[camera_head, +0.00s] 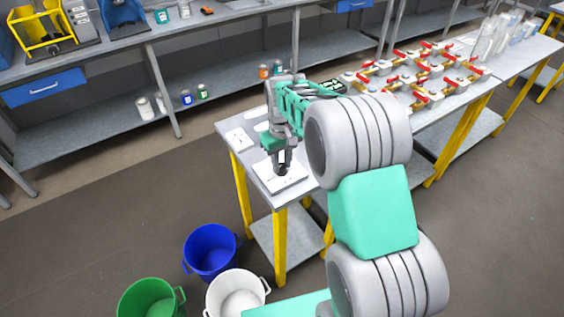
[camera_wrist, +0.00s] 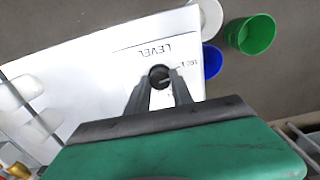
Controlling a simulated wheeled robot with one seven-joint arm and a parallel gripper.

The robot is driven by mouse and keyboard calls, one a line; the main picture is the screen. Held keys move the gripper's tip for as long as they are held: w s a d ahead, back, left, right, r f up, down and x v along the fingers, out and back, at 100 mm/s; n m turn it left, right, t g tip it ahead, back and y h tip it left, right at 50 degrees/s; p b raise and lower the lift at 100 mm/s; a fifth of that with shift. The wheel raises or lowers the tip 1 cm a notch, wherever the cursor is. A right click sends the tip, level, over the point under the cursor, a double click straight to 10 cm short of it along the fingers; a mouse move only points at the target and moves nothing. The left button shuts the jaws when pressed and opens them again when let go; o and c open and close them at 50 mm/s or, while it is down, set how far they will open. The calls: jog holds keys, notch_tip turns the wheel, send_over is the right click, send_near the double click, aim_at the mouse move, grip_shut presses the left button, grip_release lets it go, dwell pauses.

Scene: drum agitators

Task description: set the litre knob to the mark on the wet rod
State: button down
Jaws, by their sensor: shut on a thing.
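The litre knob (camera_wrist: 159,73) is a small dark round knob on a white panel (camera_wrist: 110,90) printed "LEVEL", which reads upside down in the wrist view. My gripper (camera_wrist: 159,82) is over the panel with its two dark fingers shut on the knob. Only part of the scale shows beside the knob, and the pointer's setting cannot be read. In the head view my gripper (camera_head: 282,168) reaches down to the white panel (camera_head: 290,184) on the table, and the fingers hide the knob. I cannot make out a wet rod in either view.
A white card (camera_head: 239,139) lies on the table's left end. Red-handled valves (camera_head: 420,72) crowd the table farther right. Blue (camera_head: 210,250), white (camera_head: 238,295) and green (camera_head: 150,298) buckets stand on the floor in front. A long bench (camera_head: 110,52) runs behind.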

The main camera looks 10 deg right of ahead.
jog(key=shift+m, duration=0.4)
jog(key=m+b, duration=0.1)
jog(key=m, duration=0.2)
jog(key=shift+m, duration=0.3)
jog(key=m+b, duration=0.1)
jog(key=m, duration=0.2)
jog(key=shift+m, duration=0.4)
jog(key=m, duration=0.3)
jog(key=shift+r+m+b, duration=0.1)
jog(key=shift+m+b, duration=0.3)
jog(key=shift+m, duration=1.8)
jog(key=c, duration=1.1)
grip_release()
